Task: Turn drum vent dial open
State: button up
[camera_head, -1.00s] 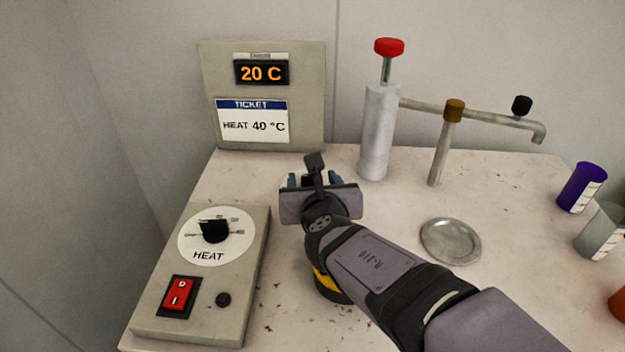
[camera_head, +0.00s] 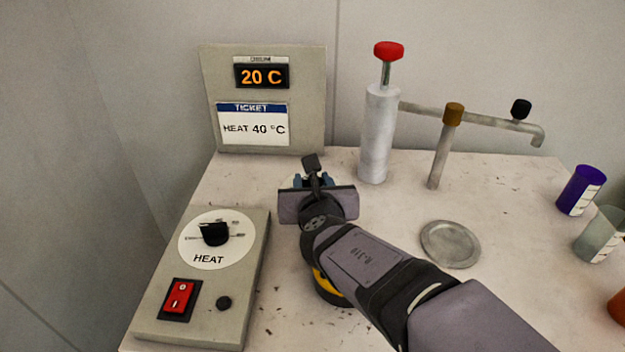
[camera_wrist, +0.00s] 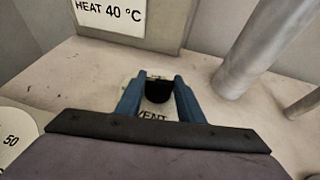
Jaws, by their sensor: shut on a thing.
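The vent dial (camera_wrist: 158,91) shows in the wrist view as a black knob on a light plate with the letters "VENT" partly visible. My gripper (camera_wrist: 159,84) has its two blue fingers on either side of the knob and is shut on it. Which way the knob points cannot be told.
A heat control box (camera_head: 252,262) with a black knob and red switch stands left. Behind are a display panel (camera_head: 306,100) reading 20 C with a "HEAT 40 °C" ticket, and a pump (camera_head: 374,135) with spout. A metal dish (camera_head: 450,243) lies right; cups (camera_head: 581,190) stand far right.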

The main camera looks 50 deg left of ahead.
jog(key=shift+s+r+p, duration=0.1)
jog(key=shift+p, duration=0.25)
jog(key=m+t+h+p, duration=0.1)
jog(key=p, duration=0.1)
jog(key=m+t+h+p, duration=0.1)
jog(key=p, duration=0.1)
jog(key=shift+s+a+r+m, duration=0.1)
jog(key=shift+s+a+m, duration=0.1)
jog(key=shift+m, duration=0.1)
jog(key=shift+m+t+h+p, duration=0.7)
jog(key=shift+m+h+p, duration=0.3)
jog(key=shift+p, duration=0.25)
jog(key=shift+a+m+t+h+p, duration=0.1)
jog(key=shift+m+t+h+p, duration=0.2)
jog(key=shift+m+h+p, duration=0.3)
jog(key=shift+f, duration=0.25)
jog(key=o, duration=1.1)
jog(key=shift+c, duration=0.2)
